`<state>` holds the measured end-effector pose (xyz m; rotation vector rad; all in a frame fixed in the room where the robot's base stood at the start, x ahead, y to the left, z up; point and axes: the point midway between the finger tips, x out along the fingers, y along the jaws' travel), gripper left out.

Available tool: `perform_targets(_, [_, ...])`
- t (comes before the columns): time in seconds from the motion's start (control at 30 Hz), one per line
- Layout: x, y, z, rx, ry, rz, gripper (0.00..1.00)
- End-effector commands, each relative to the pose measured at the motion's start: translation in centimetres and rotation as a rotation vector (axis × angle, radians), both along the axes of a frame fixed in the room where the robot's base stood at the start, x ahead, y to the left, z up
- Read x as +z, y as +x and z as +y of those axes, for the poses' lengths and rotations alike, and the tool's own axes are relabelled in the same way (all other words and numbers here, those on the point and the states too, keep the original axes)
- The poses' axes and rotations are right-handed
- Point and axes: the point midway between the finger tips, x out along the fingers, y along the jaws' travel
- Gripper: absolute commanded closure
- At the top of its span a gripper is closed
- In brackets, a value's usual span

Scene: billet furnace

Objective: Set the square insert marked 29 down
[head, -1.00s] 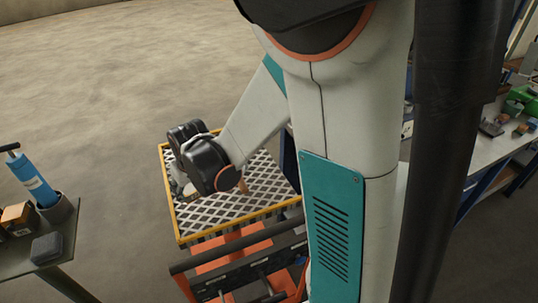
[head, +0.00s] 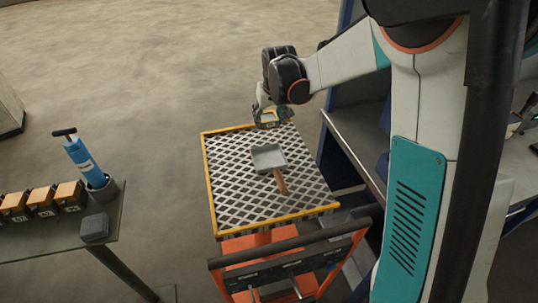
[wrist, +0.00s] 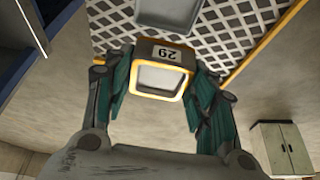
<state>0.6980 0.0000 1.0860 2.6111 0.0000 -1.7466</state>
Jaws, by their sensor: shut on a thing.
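The square insert marked 29 (wrist: 160,70) has a yellow-orange rim, a grey face with the number upside down, and a hollow middle. My gripper (wrist: 158,88) is shut on it, with a teal-lined finger on either side. In the head view my gripper (head: 270,118) is at the far edge of a mesh-topped platform (head: 230,190) with a yellow frame. The insert appears above that edge, and the gap beneath it is hard to judge. Black wrist parts hide some of the gripper in the head view.
A grey pan (head: 268,158) with a wooden handle (head: 281,181) lies mid-platform; bare mesh surrounds it. The platform sits on an orange cart (head: 250,243). A left table (head: 60,248) holds several orange-and-black blocks (head: 42,200) and a blue pump (head: 82,156). A bench (head: 355,150) stands right.

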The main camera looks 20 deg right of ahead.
Motion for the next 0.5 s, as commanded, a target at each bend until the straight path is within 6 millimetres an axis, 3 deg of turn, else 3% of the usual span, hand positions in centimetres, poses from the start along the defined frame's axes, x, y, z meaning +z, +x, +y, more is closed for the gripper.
perform_targets(0.03, [-1.4,0.1,0.0,0.0,0.0,-0.001,1.0])
perform_targets(0.3, [-7.3,0.1,0.0,0.0,0.0,-0.001,1.0])
perform_targets(0.5, [-10.6,0.0,0.0,0.0,0.0,-0.001,1.0])
